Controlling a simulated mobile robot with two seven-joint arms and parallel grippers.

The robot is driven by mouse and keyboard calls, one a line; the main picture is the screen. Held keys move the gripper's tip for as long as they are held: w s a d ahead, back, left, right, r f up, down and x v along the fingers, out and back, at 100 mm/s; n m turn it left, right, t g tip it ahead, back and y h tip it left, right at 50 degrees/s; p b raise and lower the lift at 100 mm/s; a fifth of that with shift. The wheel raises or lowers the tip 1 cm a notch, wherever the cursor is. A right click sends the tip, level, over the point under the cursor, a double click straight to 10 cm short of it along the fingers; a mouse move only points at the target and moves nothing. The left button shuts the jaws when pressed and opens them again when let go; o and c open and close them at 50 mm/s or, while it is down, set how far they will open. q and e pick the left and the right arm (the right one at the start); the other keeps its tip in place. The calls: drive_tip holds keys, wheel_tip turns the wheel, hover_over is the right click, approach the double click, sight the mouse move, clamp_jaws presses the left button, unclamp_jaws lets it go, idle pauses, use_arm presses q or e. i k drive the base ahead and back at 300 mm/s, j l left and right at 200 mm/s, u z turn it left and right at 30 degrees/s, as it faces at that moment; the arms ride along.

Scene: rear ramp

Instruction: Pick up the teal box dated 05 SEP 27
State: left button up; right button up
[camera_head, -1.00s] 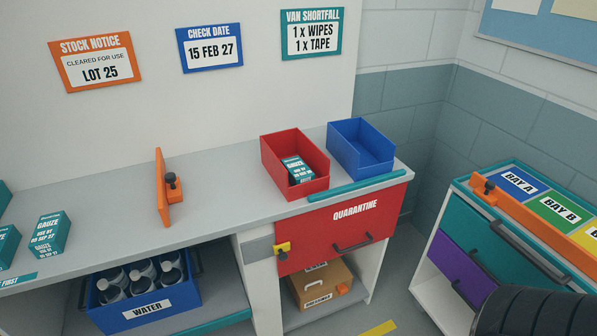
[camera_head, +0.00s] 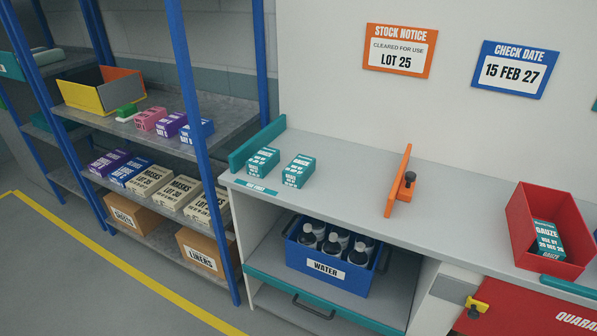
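Two teal boxes stand on the grey counter near its left end: a left one (camera_head: 263,162) and a right one (camera_head: 298,171). Their date print is too small to read surely now; earlier the right one's label seemed to show a SEP 27 date. A third teal box, marked GAUZE (camera_head: 549,240), lies in the red bin (camera_head: 527,226); its date looks like a DEC date. Neither of my grippers is in view.
An orange upright divider (camera_head: 398,182) stands on the counter (camera_head: 345,185). A teal end stop (camera_head: 257,145) edges its left end. A blue WATER crate (camera_head: 327,268) with bottles sits below. A loaded blue-framed shelf (camera_head: 208,150) stands left. Counter space between boxes and divider is clear.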

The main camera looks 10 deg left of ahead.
sight(296, 174)
drive_tip(key=i+j, duration=0.15)
drive_tip(key=j, duration=0.25)
drive_tip(key=i+j, duration=0.15)
drive_tip(key=j, duration=0.25)
drive_tip(key=i+j, duration=0.15)
drive_tip(key=j, duration=0.25)
drive_tip(key=i+j, duration=0.15)
drive_tip(key=j, duration=0.2)
